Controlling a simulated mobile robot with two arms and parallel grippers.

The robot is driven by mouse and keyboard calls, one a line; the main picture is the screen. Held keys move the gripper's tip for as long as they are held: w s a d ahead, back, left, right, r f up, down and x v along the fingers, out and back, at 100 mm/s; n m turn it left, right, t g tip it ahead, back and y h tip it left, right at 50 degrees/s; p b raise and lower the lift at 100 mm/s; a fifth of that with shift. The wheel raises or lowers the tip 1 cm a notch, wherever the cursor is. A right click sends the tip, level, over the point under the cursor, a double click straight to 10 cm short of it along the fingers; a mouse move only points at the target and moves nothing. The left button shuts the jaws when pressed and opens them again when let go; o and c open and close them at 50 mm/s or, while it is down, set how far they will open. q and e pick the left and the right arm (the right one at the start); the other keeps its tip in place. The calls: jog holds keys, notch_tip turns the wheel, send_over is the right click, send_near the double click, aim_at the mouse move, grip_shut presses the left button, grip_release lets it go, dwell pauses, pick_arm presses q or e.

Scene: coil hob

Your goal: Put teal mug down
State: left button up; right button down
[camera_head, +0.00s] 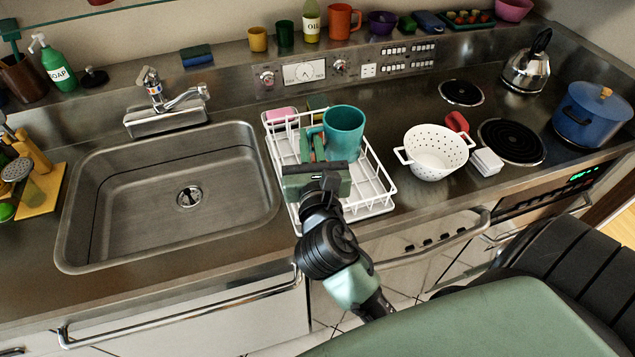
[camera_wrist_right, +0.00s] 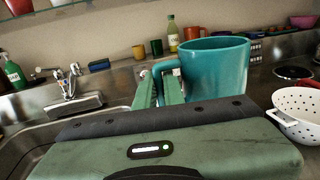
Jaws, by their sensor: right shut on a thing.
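The teal mug (camera_head: 344,133) is upright over the white wire dish rack (camera_head: 379,204) in the head view. Whether its base touches the rack or hangs just above it, I cannot tell. My right gripper (camera_head: 312,146) is shut on the mug's handle, at the mug's left side. In the right wrist view the mug (camera_wrist_right: 214,74) stands large in front, with its handle between the green fingers (camera_wrist_right: 160,88). The mug's base is hidden there by the gripper body. My left gripper is not in view.
A pink sponge (camera_head: 281,115) lies at the rack's back left. The sink (camera_head: 172,195) is left of the rack. A white colander (camera_head: 436,152) stands close to its right. The coil hob (camera_head: 511,141), kettle (camera_head: 527,68) and blue pot (camera_head: 592,117) are farther right.

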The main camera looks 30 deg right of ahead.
notch_tip(320, 180, down, 14)
jog(key=b, duration=0.3)
jog(key=shift+d+f, duration=0.1)
jog(key=shift+d, duration=0.05)
jog(key=shift+b, duration=0.3)
